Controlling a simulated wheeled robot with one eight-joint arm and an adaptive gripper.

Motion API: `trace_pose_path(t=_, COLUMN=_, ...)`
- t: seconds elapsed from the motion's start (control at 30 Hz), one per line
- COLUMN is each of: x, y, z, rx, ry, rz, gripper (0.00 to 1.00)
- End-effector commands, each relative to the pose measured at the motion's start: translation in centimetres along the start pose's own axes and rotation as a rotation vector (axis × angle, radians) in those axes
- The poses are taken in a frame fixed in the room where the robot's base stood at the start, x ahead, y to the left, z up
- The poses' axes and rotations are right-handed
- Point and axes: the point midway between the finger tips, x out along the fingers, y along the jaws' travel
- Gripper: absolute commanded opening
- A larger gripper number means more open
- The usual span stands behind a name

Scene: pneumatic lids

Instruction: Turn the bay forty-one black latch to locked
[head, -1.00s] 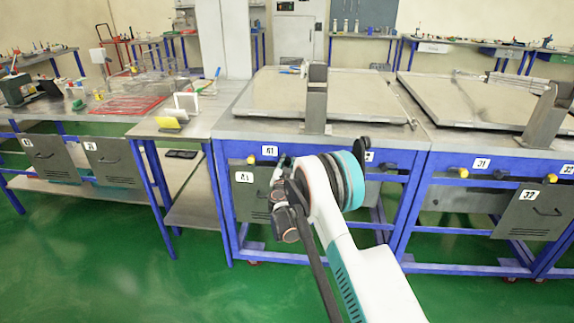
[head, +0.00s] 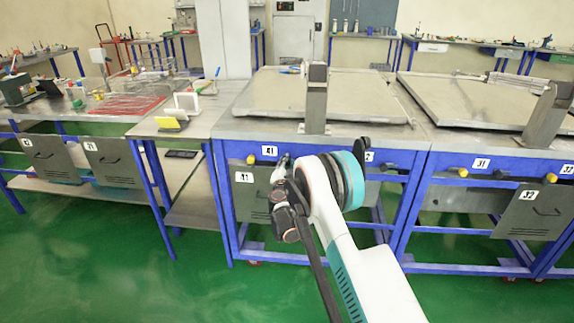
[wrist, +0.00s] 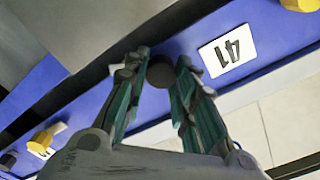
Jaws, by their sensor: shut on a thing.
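The bay forty-one black latch (wrist: 160,73) shows in the wrist view as a dark round knob on the blue rail, beside the white "41" label (wrist: 228,50). My gripper (wrist: 158,80) has its two fingers closed on either side of this latch. In the head view my gripper (head: 284,165) is at the blue front rail, just right of and below the "41" label (head: 269,151). My wrist and fingers mostly hide the latch there, so its angle cannot be told.
A yellow knob (head: 251,160) sits left of the latch; it also shows in the wrist view (wrist: 299,5). Another yellow knob (wrist: 42,138) is farther along the rail. Green floor (head: 150,275) in front is clear.

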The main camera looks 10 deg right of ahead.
Motion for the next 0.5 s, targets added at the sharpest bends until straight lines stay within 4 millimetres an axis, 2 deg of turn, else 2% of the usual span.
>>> trace_pose_path(t=0.5, x=-0.02, y=0.27, z=0.06, rx=0.491, ry=0.0, rz=0.001, gripper=0.01)
